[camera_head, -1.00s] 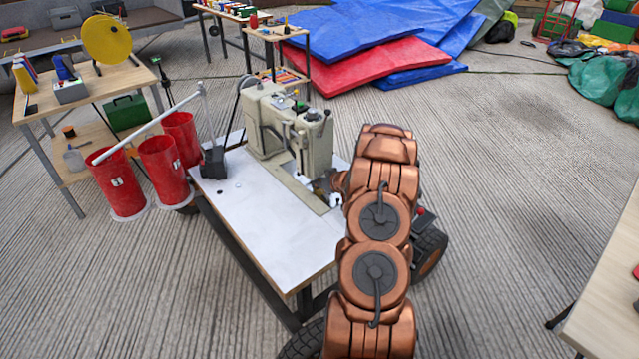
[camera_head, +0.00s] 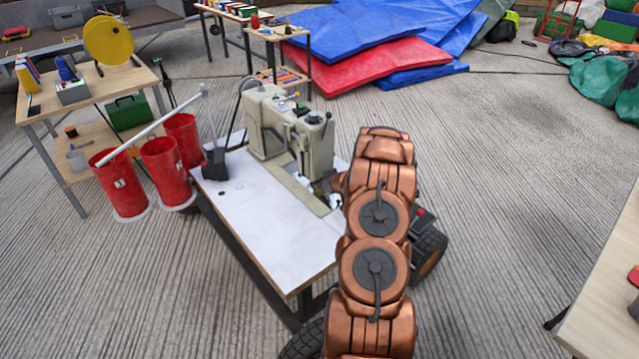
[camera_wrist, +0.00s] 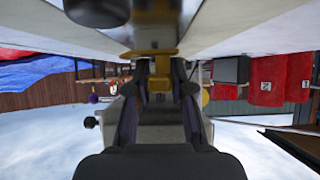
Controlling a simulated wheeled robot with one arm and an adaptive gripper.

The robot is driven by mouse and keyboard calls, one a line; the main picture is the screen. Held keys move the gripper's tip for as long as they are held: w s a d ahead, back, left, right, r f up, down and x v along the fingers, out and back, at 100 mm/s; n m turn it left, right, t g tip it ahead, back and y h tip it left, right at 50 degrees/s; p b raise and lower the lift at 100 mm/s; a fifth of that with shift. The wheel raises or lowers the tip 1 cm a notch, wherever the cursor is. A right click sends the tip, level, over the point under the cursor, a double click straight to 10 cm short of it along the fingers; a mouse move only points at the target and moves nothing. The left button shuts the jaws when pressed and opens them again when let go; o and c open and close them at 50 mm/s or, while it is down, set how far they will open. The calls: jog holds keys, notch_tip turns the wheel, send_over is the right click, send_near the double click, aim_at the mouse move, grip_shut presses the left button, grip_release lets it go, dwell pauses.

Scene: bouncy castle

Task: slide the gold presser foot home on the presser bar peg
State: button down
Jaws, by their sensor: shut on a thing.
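The gold presser foot (camera_wrist: 150,54) shows in the wrist view at the tips of my gripper (camera_wrist: 160,78), whose two dark fingers are shut on it. A grey upright part lies just beyond the foot, in line with it. I cannot make out the peg clearly, nor how far the foot sits on it. In the head view the beige sewing machine (camera_head: 312,143) stands on a white-topped table (camera_head: 265,225). My gripper is at the machine's needle end there, mostly hidden behind my copper arm, and the foot cannot be made out.
Blue and red mats (camera_head: 370,60) lie at the back. Another table (camera_head: 610,290) is at the right. The floor between is open.

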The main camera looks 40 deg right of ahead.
jog(key=shift+w+p, duration=0.2)
jog(key=shift+p, duration=0.25)
dwell(0.4)
jog(key=c, duration=0.9)
grip_release()
jog(key=shift+c, duration=0.2)
jog(key=shift+s, duration=0.1)
jog(key=shift+v, duration=3.95)
